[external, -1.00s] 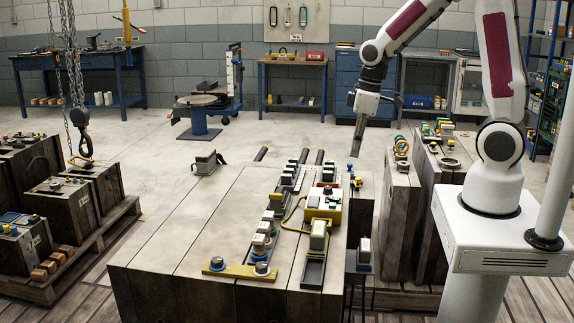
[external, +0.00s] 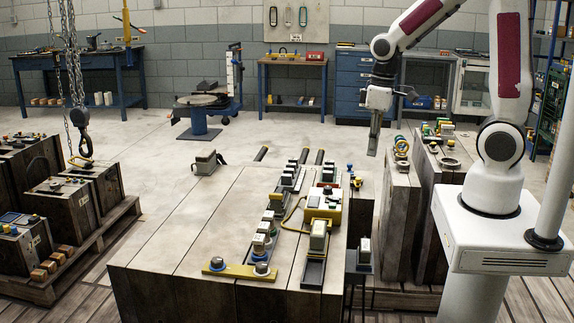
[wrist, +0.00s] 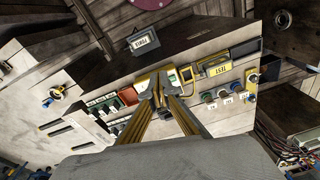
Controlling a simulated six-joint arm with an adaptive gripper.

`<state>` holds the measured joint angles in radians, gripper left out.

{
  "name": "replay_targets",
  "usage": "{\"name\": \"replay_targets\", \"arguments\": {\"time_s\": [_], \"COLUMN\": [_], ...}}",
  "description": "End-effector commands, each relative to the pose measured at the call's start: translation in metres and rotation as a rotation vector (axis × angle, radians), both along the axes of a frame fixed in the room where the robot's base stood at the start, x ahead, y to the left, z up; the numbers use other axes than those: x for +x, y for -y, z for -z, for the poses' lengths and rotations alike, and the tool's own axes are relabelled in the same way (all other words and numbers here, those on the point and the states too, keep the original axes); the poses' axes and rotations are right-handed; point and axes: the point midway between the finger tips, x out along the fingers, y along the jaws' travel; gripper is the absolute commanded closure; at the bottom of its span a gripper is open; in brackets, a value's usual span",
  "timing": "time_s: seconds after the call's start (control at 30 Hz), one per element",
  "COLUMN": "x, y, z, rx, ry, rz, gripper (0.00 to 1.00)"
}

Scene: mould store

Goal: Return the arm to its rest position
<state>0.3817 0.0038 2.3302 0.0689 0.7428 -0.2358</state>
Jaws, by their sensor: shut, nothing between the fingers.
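My gripper (external: 373,140) hangs from my arm in the external view, pointing down, above and just beyond the back right corner of the large mould block (external: 205,230). Its fingers are shut and empty, apart from everything around them. In the wrist view my gripper (wrist: 161,88) shows its two fingers meeting at the tips. Behind the tips, in the line of sight, lie the block's top fittings and a label reading TEST (wrist: 217,70). My arm is bent, with its elbow raised out of the top of the external view.
A yellow control box (external: 323,205) and a row of switches stand on the block. More mould blocks (external: 400,190) stand to the right, near my base. A chain hook (external: 84,140) hangs over a pallet at left. The floor behind the block is fairly open.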

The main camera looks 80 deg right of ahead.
Motion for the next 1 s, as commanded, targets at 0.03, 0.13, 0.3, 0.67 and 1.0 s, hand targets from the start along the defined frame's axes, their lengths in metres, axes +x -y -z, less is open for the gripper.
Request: {"name": "replay_targets", "arguments": {"time_s": [0.03, 0.13, 0.3, 0.67, 1.0], "x": [-0.004, -0.012, -0.025, -0.051, -0.073], "y": [-0.005, -0.014, -0.030, -0.059, -0.084], "z": [-0.007, -0.018, -0.037, -0.073, -0.102], "rx": [-0.005, -0.011, -0.024, -0.050, -0.070], "ry": [0.008, 0.020, 0.050, 0.138, 0.256], "rz": [0.003, 0.013, 0.018, -0.004, -0.071], "gripper": [1.00, 1.00, 1.00, 1.00, 1.00]}}
